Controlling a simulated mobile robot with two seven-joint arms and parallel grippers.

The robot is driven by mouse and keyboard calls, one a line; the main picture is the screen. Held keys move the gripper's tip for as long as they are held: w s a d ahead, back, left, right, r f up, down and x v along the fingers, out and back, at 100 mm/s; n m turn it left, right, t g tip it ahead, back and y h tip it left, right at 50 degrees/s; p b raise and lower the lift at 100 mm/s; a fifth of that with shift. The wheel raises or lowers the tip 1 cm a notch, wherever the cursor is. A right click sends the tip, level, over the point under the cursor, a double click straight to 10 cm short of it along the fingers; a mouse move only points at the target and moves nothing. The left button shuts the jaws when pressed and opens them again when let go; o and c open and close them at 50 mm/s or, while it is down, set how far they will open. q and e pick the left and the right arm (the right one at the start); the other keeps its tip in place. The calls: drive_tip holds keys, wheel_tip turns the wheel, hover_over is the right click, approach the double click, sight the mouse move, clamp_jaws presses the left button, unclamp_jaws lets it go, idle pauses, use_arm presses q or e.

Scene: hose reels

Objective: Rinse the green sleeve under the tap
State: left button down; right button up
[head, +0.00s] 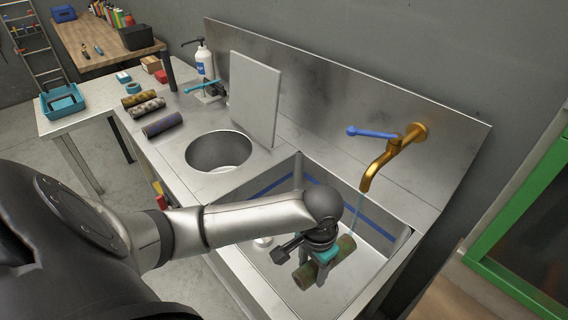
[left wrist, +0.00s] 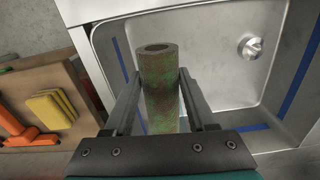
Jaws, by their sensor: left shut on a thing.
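The green sleeve (head: 345,246) is a hollow tube with brown, dirty-looking patches. My left gripper (head: 322,263) is shut on it near its middle and holds it inside the steel sink (head: 395,262). In the left wrist view the sleeve (left wrist: 160,85) stands between the two fingers, its open end showing. The brass tap (head: 378,165) with a blue lever (head: 370,132) is on the back panel. A thin blue stream of water (head: 358,212) falls from its spout towards the sleeve's right end; I cannot tell whether it touches. My right gripper is not in view.
A round basin (head: 218,152), an upright grey board (head: 256,98) and a soap bottle (head: 205,62) are left of the sink. Several other sleeves (head: 147,107) lie on the counter. The sink's drain (left wrist: 250,47) is clear.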

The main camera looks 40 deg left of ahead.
use_arm(q)
drive_tip(key=w+a+r+m+p, duration=0.2)
drive_tip(key=a+m+p, duration=0.2)
drive_tip(key=a+p, duration=0.75)
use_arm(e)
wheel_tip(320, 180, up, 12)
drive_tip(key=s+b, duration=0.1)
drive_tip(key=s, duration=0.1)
use_arm(q)
drive_tip(key=w+d+f+b, duration=0.4)
drive_tip(key=w+d+b, duration=0.3)
drive_tip(key=w+b, duration=0.5)
drive_tip(key=shift+b, duration=1)
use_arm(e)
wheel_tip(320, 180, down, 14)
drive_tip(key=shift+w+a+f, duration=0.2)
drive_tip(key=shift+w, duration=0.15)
use_arm(q)
drive_tip(key=shift+a+f, duration=0.1)
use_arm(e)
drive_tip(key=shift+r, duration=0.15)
use_arm(q)
drive_tip(key=shift+w+a+p, duration=0.1)
drive_tip(key=shift+a+p, duration=0.15)
drive_tip(key=shift+p, duration=0.1)
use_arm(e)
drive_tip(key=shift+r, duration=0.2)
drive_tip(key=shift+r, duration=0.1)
